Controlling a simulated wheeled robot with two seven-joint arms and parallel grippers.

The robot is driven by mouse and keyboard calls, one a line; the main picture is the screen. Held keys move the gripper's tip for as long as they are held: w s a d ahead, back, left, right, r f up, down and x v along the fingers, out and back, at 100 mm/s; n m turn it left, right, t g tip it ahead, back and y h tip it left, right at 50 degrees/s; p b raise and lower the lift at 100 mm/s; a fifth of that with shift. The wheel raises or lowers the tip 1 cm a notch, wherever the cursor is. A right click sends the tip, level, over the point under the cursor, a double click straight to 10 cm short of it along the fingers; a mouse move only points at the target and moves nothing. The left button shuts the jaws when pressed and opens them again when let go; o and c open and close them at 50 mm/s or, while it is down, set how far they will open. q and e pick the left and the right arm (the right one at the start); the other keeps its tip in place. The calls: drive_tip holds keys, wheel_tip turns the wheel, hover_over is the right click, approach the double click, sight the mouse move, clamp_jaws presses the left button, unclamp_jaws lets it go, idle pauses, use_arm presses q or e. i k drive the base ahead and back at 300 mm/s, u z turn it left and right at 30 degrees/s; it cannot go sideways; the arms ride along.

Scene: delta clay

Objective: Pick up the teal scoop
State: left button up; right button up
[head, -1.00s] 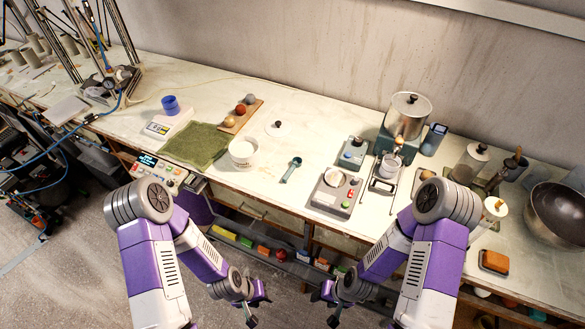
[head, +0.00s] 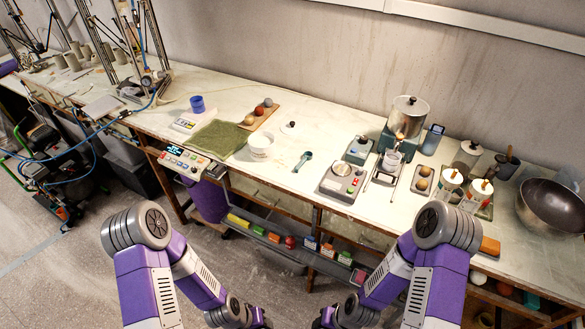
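The teal scoop (head: 303,161) lies on the white bench top in the head view, between the white tub (head: 261,145) and a grey scale (head: 342,182). Nothing touches it. My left gripper (head: 262,322) and my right gripper (head: 322,322) are low at the bottom edge of the view, in front of the bench and well short of the scoop. Both are mostly cut off by the frame edge, so their fingers cannot be made out.
A green cloth (head: 219,138) and a board with balls (head: 262,117) lie left of the tub. A steel-topped machine (head: 405,118) stands right. A large dark bowl (head: 549,207) sits far right. A shelf with colored boxes (head: 273,238) is under the bench. Bench around the scoop is clear.

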sight(308, 155)
drive_tip(key=u, duration=1.45)
drive_tip(key=i, duration=1.35)
drive_tip(key=z, duration=1.5)
